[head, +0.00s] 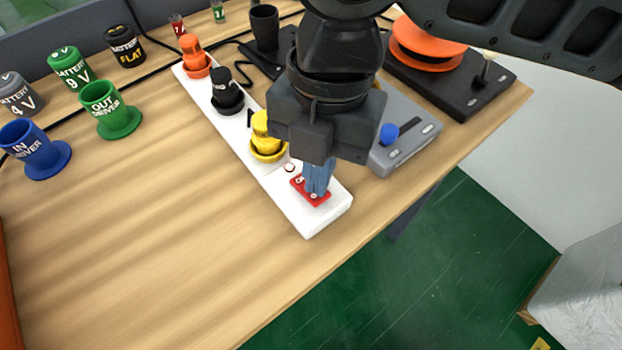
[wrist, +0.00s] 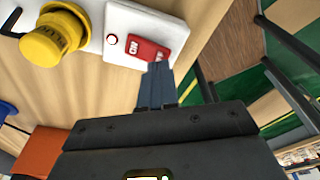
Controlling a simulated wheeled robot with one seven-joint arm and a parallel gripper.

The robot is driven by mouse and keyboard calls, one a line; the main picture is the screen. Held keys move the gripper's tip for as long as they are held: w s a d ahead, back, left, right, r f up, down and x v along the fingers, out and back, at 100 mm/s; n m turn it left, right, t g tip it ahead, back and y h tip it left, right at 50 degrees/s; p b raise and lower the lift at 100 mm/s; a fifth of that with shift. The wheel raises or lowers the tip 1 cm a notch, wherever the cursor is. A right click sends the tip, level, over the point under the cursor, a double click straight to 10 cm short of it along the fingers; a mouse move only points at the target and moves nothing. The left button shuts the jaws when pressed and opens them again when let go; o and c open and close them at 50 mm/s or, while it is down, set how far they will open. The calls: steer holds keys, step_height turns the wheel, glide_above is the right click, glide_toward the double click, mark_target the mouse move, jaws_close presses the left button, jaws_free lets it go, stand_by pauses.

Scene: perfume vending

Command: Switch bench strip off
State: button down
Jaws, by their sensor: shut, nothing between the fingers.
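The white bench strip (head: 306,217) runs diagonally over the wooden bench, its near end close to the bench's edge. Its red rocker switch (head: 298,188) is at that near end; in the wrist view the switch (wrist: 147,49) shows the letters ON on its left part. A small round indicator (wrist: 112,39) sits beside it. My gripper (head: 316,192) is shut and empty, its blue-grey fingertips over the switch and hiding part of it. In the wrist view the fingertips (wrist: 160,72) overlap the switch's lower edge; I cannot tell whether they touch it.
Yellow (head: 262,128), black (head: 226,88) and orange (head: 192,52) plugs stand in the strip. A grey device with a blue knob (head: 389,133) is close on the right. Blue (head: 35,153) and green (head: 104,97) cups stand left. The bench's front left is clear.

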steer(key=shift+f+b, duration=0.6)
steer(key=shift+f, duration=0.35)
stand_by(0.5)
steer(key=shift+r+p, duration=3.1)
steer(key=shift+r, duration=0.5)
steer(key=shift+f, duration=0.1)
